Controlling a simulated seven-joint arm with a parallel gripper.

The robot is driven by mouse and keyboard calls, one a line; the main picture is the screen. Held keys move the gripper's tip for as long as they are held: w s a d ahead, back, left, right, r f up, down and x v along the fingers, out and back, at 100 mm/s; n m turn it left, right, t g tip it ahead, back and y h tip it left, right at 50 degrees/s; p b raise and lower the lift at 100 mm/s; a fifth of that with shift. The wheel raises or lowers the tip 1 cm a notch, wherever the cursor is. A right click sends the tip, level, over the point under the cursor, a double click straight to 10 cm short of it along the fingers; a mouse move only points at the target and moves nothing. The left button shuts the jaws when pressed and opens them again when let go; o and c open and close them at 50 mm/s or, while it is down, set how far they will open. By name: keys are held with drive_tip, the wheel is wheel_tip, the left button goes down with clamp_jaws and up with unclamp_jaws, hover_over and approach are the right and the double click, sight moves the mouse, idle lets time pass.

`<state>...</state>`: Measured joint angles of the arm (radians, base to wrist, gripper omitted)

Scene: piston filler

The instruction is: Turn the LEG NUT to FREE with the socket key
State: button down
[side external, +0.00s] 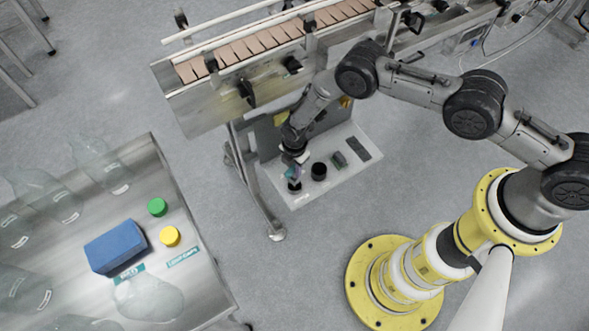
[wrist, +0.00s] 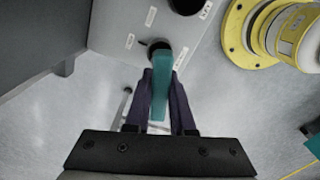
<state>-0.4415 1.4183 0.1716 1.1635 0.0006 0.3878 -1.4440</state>
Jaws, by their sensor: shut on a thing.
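My gripper (wrist: 161,85) is shut on a teal bar, which looks like the socket key (wrist: 159,98); the bar lies between its dark purple fingers. In the side view my gripper (side external: 293,160) points down over the front left of a white plate. A dark round piece (wrist: 158,46) shows at the far end of the key in the wrist view. It also shows under the gripper in the side view (side external: 295,187). Whether it is the leg nut or the key's socket, and whether the key is seated, I cannot tell. The labels are too small to read.
The white plate (side external: 350,178) also carries a black round knob (side external: 319,171), a grey block (side external: 339,159) and a dark flat pad (side external: 359,148). A conveyor (side external: 260,48) stands behind. A table (side external: 202,268) at left holds bottles, a blue box (side external: 116,246) and caps.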

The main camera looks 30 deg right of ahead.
drive_tip(key=shift+r, duration=0.15)
drive_tip(key=shift+s+r, duration=0.75)
drive_tip(key=shift+r, duration=0.2)
drive_tip(key=shift+s+r, duration=0.75)
drive_tip(key=shift+r, duration=0.2)
